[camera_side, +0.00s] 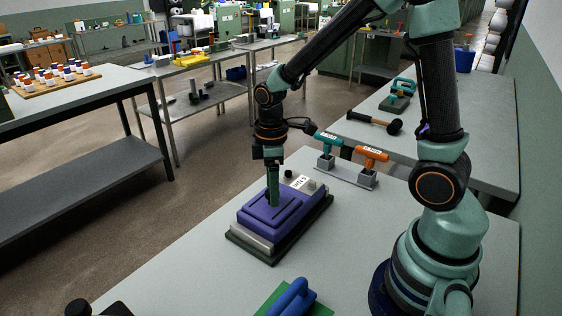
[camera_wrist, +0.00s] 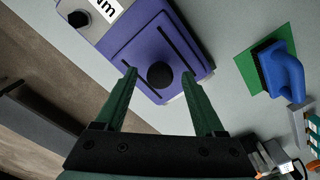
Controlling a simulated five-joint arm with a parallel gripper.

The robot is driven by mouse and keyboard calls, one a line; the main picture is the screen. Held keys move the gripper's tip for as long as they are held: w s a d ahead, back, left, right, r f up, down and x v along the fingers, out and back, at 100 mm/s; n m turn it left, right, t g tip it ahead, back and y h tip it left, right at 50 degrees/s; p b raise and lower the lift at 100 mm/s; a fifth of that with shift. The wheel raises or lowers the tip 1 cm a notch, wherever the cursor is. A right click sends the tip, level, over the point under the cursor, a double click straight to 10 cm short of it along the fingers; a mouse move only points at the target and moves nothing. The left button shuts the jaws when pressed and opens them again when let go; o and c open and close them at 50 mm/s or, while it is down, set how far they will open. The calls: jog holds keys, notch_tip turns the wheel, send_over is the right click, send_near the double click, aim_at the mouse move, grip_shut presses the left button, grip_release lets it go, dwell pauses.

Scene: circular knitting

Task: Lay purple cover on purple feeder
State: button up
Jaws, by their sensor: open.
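The purple cover (camera_side: 262,222) lies on top of the feeder (camera_side: 242,240), a grey body on a dark base on the table. The wrist view shows the cover (camera_wrist: 146,28) from above, with a round black knob (camera_wrist: 160,75) and two dark slots. My gripper (camera_side: 273,200) is above the cover, pointing down. In the wrist view my gripper (camera_wrist: 158,82) has its two green fingers spread, one on each side of the knob. Whether the fingers touch the cover cannot be told. The cover's seating underneath is hidden.
A rack (camera_side: 345,174) with a teal and an orange T-handled tool stands behind the feeder. A blue-handled tool (camera_side: 292,297) on a green plate lies near the front edge. A mallet (camera_side: 374,122) lies on the bench behind. The table right of the feeder is clear.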

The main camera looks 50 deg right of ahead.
notch_tip(320, 180, up, 10)
jog(key=r, duration=0.1)
jog(key=s+r+m+t, duration=0.3)
jog(key=s+m+t, duration=0.2)
jog(key=m, duration=0.4)
jog(key=shift+s+a+r+t, duration=0.3)
jog(key=shift+s+a+r, duration=0.1)
jog(key=shift+s, duration=0.35)
